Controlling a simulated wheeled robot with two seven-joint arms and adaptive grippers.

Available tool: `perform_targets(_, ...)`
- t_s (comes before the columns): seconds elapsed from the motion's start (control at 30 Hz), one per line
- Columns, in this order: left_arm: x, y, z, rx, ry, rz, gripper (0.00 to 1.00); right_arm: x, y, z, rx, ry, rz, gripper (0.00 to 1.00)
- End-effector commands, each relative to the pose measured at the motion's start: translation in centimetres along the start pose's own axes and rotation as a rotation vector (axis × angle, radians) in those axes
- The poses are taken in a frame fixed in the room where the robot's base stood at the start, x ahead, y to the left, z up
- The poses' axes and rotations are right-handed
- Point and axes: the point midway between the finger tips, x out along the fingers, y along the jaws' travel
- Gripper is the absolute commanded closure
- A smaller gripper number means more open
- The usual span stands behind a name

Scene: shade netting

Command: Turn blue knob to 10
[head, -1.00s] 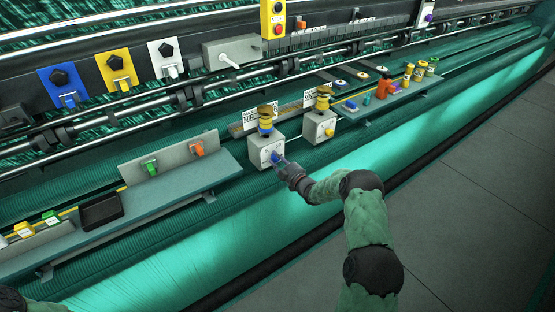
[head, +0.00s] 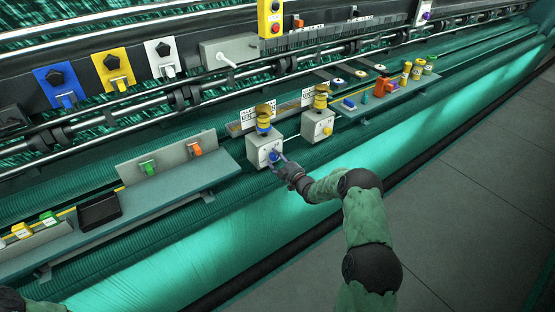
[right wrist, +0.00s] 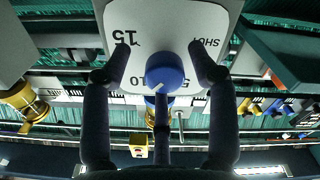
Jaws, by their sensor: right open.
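In the right wrist view the blue knob (right wrist: 165,72) sits on a pale dial plate (right wrist: 185,25) marked 15, SHOT, 10 and 5, seen upside down. A short white mark on the knob points toward the plate's lower edge, around the 10 and 5. My right gripper (head: 284,163) is open, its fingers (right wrist: 161,55) on either side of the knob with gaps. My left gripper is out of view.
A second grey box (head: 318,125) with a yellow knob stands to the right. A shelf (head: 150,195) with green and orange switches is at left. Blue, yellow and white switch plates (head: 113,70) line the back. Open floor (head: 470,210) lies at right.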

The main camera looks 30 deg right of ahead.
Motion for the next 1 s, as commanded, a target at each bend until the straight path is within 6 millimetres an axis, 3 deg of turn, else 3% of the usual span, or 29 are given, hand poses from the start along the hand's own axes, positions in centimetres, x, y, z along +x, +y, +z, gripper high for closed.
perform_targets(0.23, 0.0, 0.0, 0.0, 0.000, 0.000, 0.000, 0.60, -2.0, 0.0, 0.0, 0.001, -0.001, 0.000, 0.40)
perform_targets(0.7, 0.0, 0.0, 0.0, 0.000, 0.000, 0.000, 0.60, -10.6, 0.2, 0.2, 0.001, -0.004, 0.003, 0.40)
perform_targets(1.0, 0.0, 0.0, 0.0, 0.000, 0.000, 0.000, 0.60, -12.1, 0.2, 0.2, 0.000, -0.002, 0.002, 0.40)
